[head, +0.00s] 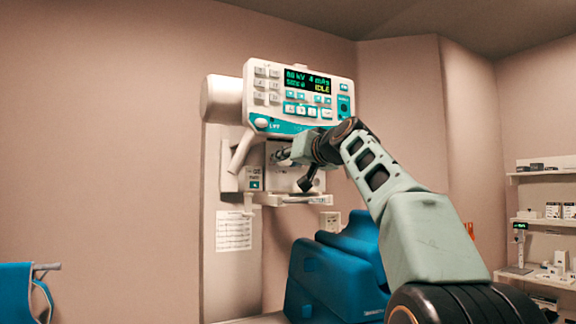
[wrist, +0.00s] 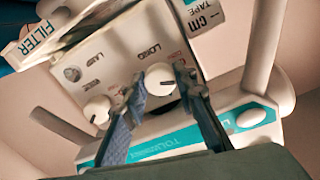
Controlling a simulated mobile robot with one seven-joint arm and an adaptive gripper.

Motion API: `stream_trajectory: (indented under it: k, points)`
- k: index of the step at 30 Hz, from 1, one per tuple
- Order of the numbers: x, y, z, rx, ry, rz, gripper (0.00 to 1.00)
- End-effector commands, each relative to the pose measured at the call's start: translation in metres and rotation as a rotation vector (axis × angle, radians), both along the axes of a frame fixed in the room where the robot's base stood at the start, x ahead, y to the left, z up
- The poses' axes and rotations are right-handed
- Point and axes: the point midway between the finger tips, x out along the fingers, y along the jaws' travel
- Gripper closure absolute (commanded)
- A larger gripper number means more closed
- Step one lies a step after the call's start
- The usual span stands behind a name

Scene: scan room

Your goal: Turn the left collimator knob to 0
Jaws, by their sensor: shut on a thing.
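The white collimator face (wrist: 118,62) fills the middle of the wrist view, which shows it turned over, with two round white knobs. One knob (wrist: 160,78), by the label that looks like LONG, sits between the fingers of my gripper (wrist: 163,83). My gripper is shut on it, one finger on each side. The other knob (wrist: 97,110) is to the left and untouched. Dark pointer marks show on both knobs; the scale is too small to read. In the head view my gripper (head: 284,155) is at the collimator below the console, and the knobs are hidden.
The console (head: 305,97), its screen reading IDLE, hangs just above my gripper. A grey handle (wrist: 62,128) and another bar (wrist: 262,45) flank the collimator. A FILTER piece (wrist: 40,45) projects close by. A blue chair (head: 330,275) stands below; shelves (head: 540,225) are at right.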

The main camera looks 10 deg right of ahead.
Motion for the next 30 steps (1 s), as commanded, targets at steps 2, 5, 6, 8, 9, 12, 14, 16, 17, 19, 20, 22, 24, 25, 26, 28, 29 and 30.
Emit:
stream_trajectory:
  k: [2, 5, 6, 8, 9, 12, 14, 16, 17, 19, 20, 22, 24, 25, 26, 28, 29, 30]
  points:
    - [0.0006, -0.0006, -0.0034, -0.063, -0.019, 0.0, 0.98]
    - [0.0007, -0.0004, -0.0035, -0.142, -0.043, 0.001, 0.98]
    - [0.0005, -0.0002, -0.0031, -0.17, -0.053, 0.001, 0.98]
    - [0.0004, -0.0001, -0.0029, -0.209, -0.066, 0.001, 0.98]
    - [0.0005, -0.0003, -0.0031, -0.234, -0.073, 0.001, 0.98]
    - [0.0005, -0.0001, -0.0028, -0.286, -0.09, 0.001, 0.98]
    - [0.0005, 0.0001, -0.0027, -0.312, -0.099, 0.002, 0.98]
    - [0.0006, -0.0001, -0.0028, -0.338, -0.106, 0.002, 0.98]
    - [0.0007, -0.0001, -0.003, -0.347, -0.108, 0.002, 0.98]
    - [0.0009, -0.0004, -0.0031, -0.364, -0.113, 0.001, 0.98]
    - [0.0009, -0.0004, -0.0031, -0.371, -0.115, 0.002, 0.98]
    - [0.0009, -0.0004, -0.003, -0.381, -0.119, 0.002, 0.98]
    - [0.0008, -0.0005, -0.0028, -0.388, -0.121, 0.002, 0.98]
    - [0.0008, -0.0005, -0.0028, -0.39, -0.121, 0.002, 0.98]
    - [0.0008, -0.0005, -0.0027, -0.391, -0.122, 0.002, 0.98]
    - [0.0008, -0.0005, -0.0027, -0.393, -0.122, 0.002, 0.98]
    - [0.0008, -0.0005, -0.0027, -0.393, -0.122, 0.002, 0.98]
    - [0.0008, -0.0005, -0.0027, -0.393, -0.122, 0.002, 0.98]
